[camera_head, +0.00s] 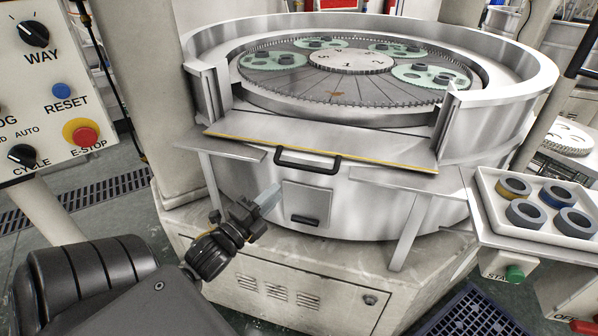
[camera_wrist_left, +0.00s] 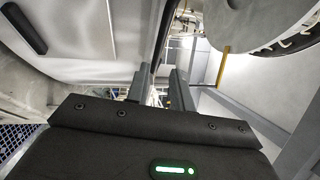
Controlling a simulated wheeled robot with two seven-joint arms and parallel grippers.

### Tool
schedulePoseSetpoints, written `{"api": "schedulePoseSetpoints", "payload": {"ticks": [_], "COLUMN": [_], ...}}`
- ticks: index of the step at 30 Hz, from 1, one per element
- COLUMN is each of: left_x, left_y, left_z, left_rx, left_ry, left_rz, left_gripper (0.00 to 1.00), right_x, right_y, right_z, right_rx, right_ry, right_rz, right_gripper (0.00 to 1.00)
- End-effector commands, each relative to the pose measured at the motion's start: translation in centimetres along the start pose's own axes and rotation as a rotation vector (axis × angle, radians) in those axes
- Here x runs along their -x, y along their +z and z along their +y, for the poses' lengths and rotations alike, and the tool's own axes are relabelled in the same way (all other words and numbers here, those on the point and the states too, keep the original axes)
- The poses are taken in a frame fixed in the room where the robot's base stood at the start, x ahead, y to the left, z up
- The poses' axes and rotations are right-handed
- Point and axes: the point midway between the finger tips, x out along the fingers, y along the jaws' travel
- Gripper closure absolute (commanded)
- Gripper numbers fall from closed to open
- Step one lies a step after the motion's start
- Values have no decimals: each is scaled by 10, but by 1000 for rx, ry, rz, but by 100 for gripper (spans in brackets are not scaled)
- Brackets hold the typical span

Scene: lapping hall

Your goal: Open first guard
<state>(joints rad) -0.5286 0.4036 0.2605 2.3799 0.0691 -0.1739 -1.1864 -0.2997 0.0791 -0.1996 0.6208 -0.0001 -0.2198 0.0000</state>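The guard (camera_head: 330,138) is a flat metal panel with a yellow-edged front lip and a black bar handle (camera_head: 308,160). It slopes outward and down in the gap between the two upright ends of the round machine wall, leaving that gap clear above it. My right gripper is out of view.
The round wall (camera_head: 500,115) surrounds a toothed plate (camera_head: 345,88) with several green carriers. A white tray (camera_head: 490,205) with several rings stands at the right. A control panel (camera_head: 45,85) with a red E-stop is at the left. Metal side shelves flank the guard.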

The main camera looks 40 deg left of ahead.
Motion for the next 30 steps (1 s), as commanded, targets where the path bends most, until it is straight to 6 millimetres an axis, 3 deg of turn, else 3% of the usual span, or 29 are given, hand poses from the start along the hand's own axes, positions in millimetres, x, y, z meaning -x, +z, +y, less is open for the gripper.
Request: {"api": "schedulePoseSetpoints", "payload": {"ticks": [15, 21, 30], "left_x": [-87, -102, -104], "left_y": [0, 0, 0], "left_z": [-2, 0, 1], "left_rx": [3, 2, 2], "left_ry": [0, 2, 2], "left_rz": [-1, 0, 0], "left_gripper": [77, 77, 77], "right_x": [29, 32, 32], "right_y": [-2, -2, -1], "right_z": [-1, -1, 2], "right_rx": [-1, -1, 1], "right_ry": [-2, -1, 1], "right_rz": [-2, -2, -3], "right_gripper": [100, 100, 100]}}
